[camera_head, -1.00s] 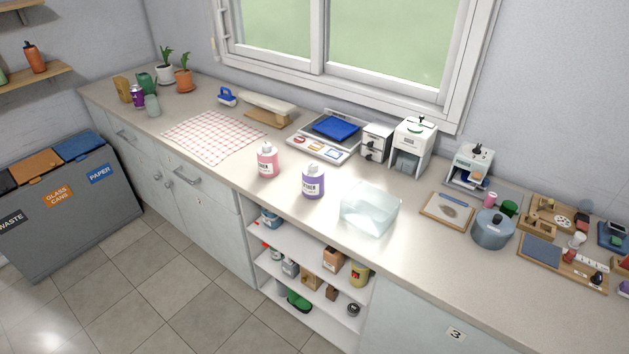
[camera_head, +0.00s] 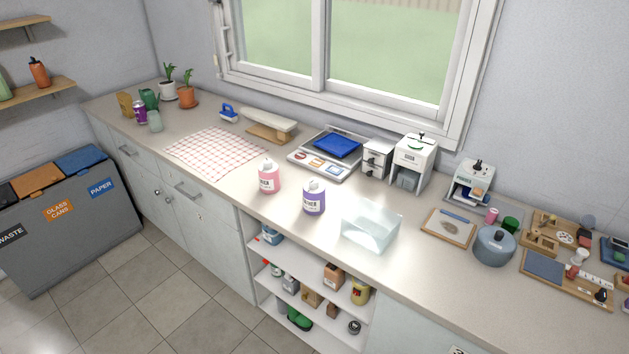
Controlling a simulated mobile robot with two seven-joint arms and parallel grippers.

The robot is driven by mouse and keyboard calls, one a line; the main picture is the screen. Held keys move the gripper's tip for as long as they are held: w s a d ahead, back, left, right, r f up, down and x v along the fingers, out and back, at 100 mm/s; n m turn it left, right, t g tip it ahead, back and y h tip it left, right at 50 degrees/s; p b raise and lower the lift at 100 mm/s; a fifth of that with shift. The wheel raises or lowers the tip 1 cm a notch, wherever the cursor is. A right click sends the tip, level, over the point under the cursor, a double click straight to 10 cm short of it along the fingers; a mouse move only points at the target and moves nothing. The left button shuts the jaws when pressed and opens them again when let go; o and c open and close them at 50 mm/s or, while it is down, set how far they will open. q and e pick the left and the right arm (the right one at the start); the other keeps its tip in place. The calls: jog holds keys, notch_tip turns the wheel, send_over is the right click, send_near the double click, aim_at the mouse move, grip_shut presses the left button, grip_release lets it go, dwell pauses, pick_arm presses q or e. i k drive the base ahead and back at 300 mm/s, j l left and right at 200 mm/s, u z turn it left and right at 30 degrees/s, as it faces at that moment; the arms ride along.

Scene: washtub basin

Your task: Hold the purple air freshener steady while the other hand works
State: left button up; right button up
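A purple bottle (camera_head: 314,199) with a pale cap and a white label stands upright on the counter, left of a clear tub; it is the only purple bottle of this kind near the middle. A pink bottle (camera_head: 269,178) of the same shape stands to its left, apart from it. The clear, pale tub (camera_head: 371,227) sits open on the counter to its right, near the front edge. Neither of my grippers shows in the head view, and nothing touches the purple bottle.
The counter (camera_head: 300,240) runs from back left to front right. A checkered cloth (camera_head: 215,151) lies to the left. A tray with a blue pad (camera_head: 337,145), a white machine (camera_head: 412,160) and a grey pot (camera_head: 494,246) stand behind or right. Open shelves (camera_head: 312,285) sit below.

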aim_at(313, 182)
jog(key=i+j+z, duration=0.15)
jog(key=z, duration=0.3)
jog(key=i+j+z, duration=0.1)
jog(key=z, duration=0.35)
jog(key=i+j+z, duration=0.15)
jog(key=j, duration=0.2)
jog(key=j+z, duration=0.1)
jog(key=j, duration=0.25)
jog(key=i+j+z, duration=0.15)
jog(key=j, duration=0.2)
